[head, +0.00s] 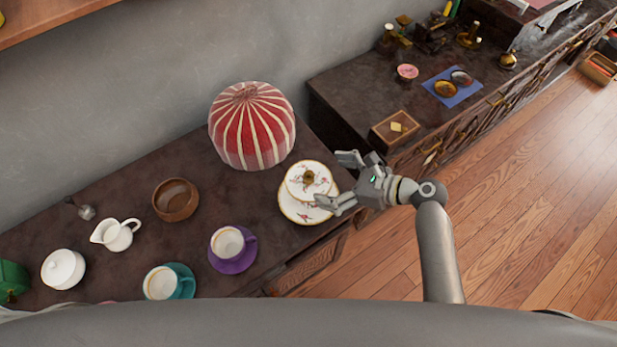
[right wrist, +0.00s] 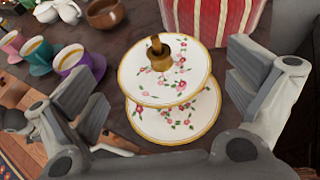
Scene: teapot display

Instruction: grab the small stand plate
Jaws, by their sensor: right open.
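The small stand plate is a two-tier white stand with pink flowers and gold rims. Its upper plate (head: 306,182) and wider lower plate (head: 298,211) sit near the right end of the dark cabinet top. A brass knob tops it. My right gripper (head: 334,180) is open at the right side of the stand. In the right wrist view, the stand (right wrist: 168,76) shows upright between the two spread fingers (right wrist: 165,90), with gaps at both sides. I cannot tell whether any finger touches it. My left gripper is not in view.
A red-and-white striped dome (head: 252,127) stands close behind the stand. A purple cup and saucer (head: 232,248) is to the left, with a brown bowl (head: 176,200) and a white creamer (head: 115,234) beyond. A second dark cabinet (head: 350,85) stands at the right.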

